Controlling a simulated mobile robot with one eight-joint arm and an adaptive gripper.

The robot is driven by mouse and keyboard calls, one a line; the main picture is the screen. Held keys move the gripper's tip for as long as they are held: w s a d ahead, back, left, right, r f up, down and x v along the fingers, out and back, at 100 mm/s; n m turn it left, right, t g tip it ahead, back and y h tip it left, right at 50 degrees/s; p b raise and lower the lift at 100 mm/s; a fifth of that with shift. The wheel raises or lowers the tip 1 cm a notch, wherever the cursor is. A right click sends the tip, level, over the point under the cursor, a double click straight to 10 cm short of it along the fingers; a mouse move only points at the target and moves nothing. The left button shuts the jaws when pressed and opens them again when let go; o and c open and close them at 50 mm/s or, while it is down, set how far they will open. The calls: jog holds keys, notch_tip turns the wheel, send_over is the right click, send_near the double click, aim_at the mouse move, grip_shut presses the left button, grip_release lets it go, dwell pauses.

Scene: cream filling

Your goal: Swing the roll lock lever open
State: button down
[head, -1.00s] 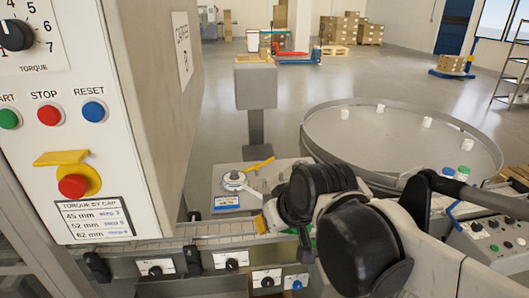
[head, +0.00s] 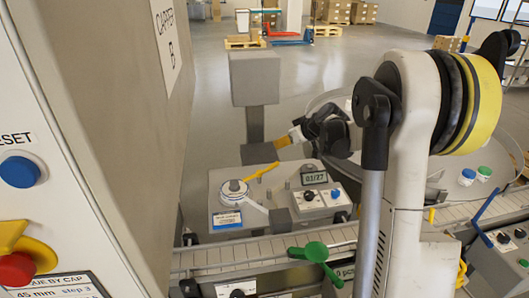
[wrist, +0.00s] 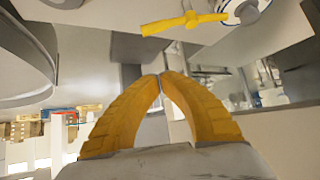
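A yellow lever (head: 262,172) stands on the grey machine plate beside a white round dial. A yellow lever also shows at the top of the wrist view (wrist: 185,21), next to the white dial. A green lever (head: 316,252) sits lower, at the front of the conveyor rail. I cannot read a label that names either as the roll lock. My gripper (head: 288,139) is beyond and above the plate, up and right of the yellow lever and apart from it. In the wrist view its yellow fingers (wrist: 163,76) meet at the tips with nothing between them.
A grey post with a box head (head: 254,79) stands behind the plate. The capper cabinet (head: 120,120) fills the left side. A counter box (head: 315,190) sits right of the dial. A round table (head: 470,170) with caps is partly hidden behind my arm.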

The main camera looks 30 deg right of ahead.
jog(key=shift+d, duration=0.15)
jog(key=shift+w, duration=0.1)
jog(key=b+x, duration=0.3)
jog(key=x, duration=0.7)
jog(key=shift+w+f, duration=0.15)
jog(key=s, duration=0.1)
jog(key=s+f, duration=0.1)
jog(key=s+d+b, duration=0.1)
jog(key=shift+f, duration=0.15)
jog(key=shift+s+f, duration=0.2)
